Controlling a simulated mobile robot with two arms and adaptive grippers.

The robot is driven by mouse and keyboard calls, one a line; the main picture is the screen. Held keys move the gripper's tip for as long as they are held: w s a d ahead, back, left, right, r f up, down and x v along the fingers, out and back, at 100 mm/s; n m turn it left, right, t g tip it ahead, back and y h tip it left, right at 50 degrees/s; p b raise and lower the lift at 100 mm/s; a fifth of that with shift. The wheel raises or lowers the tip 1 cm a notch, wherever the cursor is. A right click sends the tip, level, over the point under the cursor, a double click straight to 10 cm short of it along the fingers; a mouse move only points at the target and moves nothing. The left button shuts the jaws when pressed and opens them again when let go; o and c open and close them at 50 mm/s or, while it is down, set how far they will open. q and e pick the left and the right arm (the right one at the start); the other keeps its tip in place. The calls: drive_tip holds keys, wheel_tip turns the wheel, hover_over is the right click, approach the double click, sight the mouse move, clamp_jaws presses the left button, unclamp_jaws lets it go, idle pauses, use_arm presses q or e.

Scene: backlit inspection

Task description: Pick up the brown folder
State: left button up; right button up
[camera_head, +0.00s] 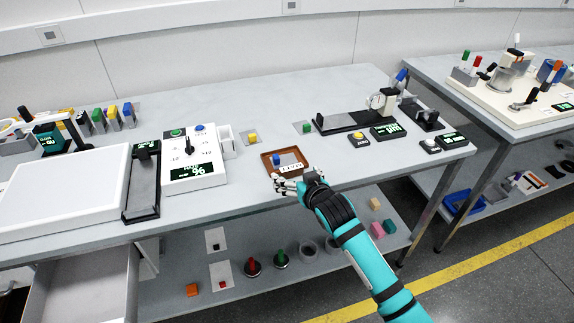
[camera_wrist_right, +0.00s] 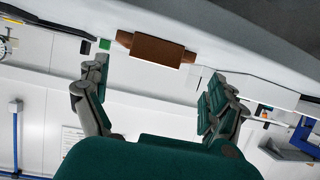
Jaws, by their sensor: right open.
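A brown item (camera_head: 268,165) lies on the workbench (camera_head: 255,100) near its front edge. It looks like a shallow tray with a raised rim, holding a blue piece (camera_head: 276,159) and a white label (camera_head: 291,168); I see no other brown folder-like thing. In the right wrist view the brown item (camera_wrist_right: 157,48) is ahead, beyond the fingertips. My right gripper (camera_head: 277,182) is open and empty at the bench's front edge, just in front of the brown item. Its spread fingers show in the wrist view (camera_wrist_right: 155,85). My left gripper is not in view.
A white control box (camera_head: 193,165) and a dark-framed device (camera_head: 143,185) stand left of the brown item. A yellow button (camera_head: 252,137) and a green one (camera_head: 306,127) lie behind it. A black rail (camera_head: 345,121) is at right. A lower shelf (camera_head: 180,290) holds small parts.

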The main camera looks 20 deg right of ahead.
sight(292, 168)
drive_tip(key=shift+d+p+x, duration=0.2)
drive_tip(key=shift+x, duration=1.15)
drive_tip(key=shift+d+p+x, duration=0.15)
drive_tip(key=shift+x, duration=1.2)
drive_tip(key=shift+r, duration=0.15)
drive_tip(key=shift+c, duration=0.2)
drive_tip(key=c, duration=1.2)
drive_tip(key=shift+r, duration=0.1)
drive_tip(key=shift+c, duration=0.2)
